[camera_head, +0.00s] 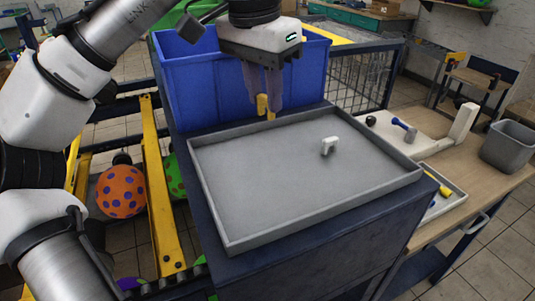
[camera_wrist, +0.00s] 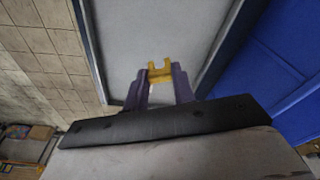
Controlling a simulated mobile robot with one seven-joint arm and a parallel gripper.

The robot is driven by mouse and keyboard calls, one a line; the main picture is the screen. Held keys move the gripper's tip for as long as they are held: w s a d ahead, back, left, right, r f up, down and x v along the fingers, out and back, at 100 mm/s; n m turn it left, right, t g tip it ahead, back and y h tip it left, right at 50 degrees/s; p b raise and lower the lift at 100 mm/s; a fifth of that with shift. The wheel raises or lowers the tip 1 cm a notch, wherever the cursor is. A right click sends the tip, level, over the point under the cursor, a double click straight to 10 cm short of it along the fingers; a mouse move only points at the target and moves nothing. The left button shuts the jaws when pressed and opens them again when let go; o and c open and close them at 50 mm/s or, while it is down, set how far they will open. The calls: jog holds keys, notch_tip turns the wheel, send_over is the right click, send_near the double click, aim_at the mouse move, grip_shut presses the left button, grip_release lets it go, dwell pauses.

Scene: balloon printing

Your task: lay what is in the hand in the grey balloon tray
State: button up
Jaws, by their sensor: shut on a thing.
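My gripper (camera_head: 264,101) points down and is shut on a small yellow piece (camera_head: 262,107). The grey balloon tray (camera_head: 290,195) is a wide, shallow tray with a low rim. In the head view my gripper is near its far left edge; in the wrist view the tray floor (camera_wrist: 155,30) lies beyond the piece. The piece appears held above the tray, not resting in it. A small white clip-like piece (camera_head: 329,146) lies in the tray.
A blue bin (camera_head: 200,90) stands directly behind the tray. To the right, a wooden bench (camera_head: 480,180) carries a white device (camera_head: 440,130), a small tray (camera_head: 447,203) and a grey bin (camera_head: 508,146). Most of the tray floor is bare.

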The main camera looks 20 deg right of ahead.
notch_tip(320, 180, down, 11)
jog(key=shift+f+p, duration=0.15)
jog(key=shift+p, duration=0.4)
jog(key=shift+f, duration=0.1)
jog(key=o, duration=0.9)
jog(key=r, duration=0.4)
jog(key=a+r+b, duration=0.1)
jog(key=r, duration=0.7)
jog(key=shift+s+a+r, duration=0.1)
jog(key=shift+s+a, duration=0.25)
jog(key=shift+s, duration=0.05)
